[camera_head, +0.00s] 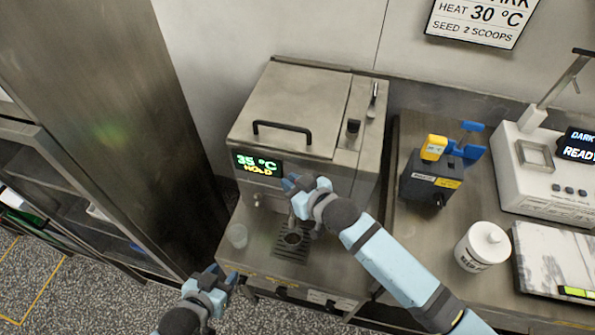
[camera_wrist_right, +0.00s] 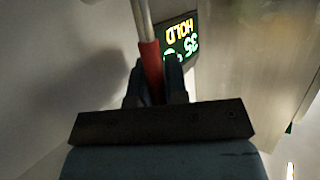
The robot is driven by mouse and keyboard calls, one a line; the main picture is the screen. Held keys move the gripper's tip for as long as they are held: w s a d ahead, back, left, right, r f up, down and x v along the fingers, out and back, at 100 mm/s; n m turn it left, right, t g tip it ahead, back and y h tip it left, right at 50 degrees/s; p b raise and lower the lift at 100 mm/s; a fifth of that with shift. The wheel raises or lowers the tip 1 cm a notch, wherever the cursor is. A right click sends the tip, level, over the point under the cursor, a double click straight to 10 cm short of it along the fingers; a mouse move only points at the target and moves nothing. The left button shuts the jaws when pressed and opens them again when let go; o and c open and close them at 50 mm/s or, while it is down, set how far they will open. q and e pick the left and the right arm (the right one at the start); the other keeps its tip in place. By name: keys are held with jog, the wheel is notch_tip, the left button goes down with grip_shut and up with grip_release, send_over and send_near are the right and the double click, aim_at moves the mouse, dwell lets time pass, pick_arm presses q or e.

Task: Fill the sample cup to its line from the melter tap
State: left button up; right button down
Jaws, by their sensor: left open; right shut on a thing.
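The melter (camera_head: 290,110) is a steel box with a lidded top and a green and yellow display (camera_head: 258,164) reading 35 °C HOLD. My right gripper (camera_head: 297,186) is at the melter's front, beside the display. In the right wrist view it is shut on the red sleeve of a metal rod, apparently the tap lever (camera_wrist_right: 150,58). The tap outlet is hidden by my right arm. A clear cup (camera_head: 237,236) stands left of the drip grate (camera_head: 285,254); its line cannot be made out. A dark round shape sits on the grate, unclear. My left gripper (camera_head: 228,281) is open and empty, in front of the ledge.
Right of the melter are a dark box with yellow and blue parts (camera_head: 425,185), a white lidded jar (camera_head: 482,247), a white device reading READY (camera_head: 550,165) and a marble slab (camera_head: 550,262). A tall steel cabinet (camera_head: 120,130) stands close on the left.

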pick_arm(q)
jog(key=shift+w+r, duration=0.1)
jog(key=shift+r, duration=0.7)
pick_arm(e)
jog(key=shift+a, duration=0.2)
jog(key=c, duration=1.4)
grip_release()
pick_arm(q)
jog(key=shift+a, duration=0.15)
jog(key=shift+f, duration=0.1)
jog(key=shift+f+b, duration=0.4)
jog(key=shift+f, duration=0.1)
pick_arm(e)
jog(key=v, duration=1.3)
jog(key=shift+s+d+r, duration=0.15)
jog(key=shift+r, duration=0.2)
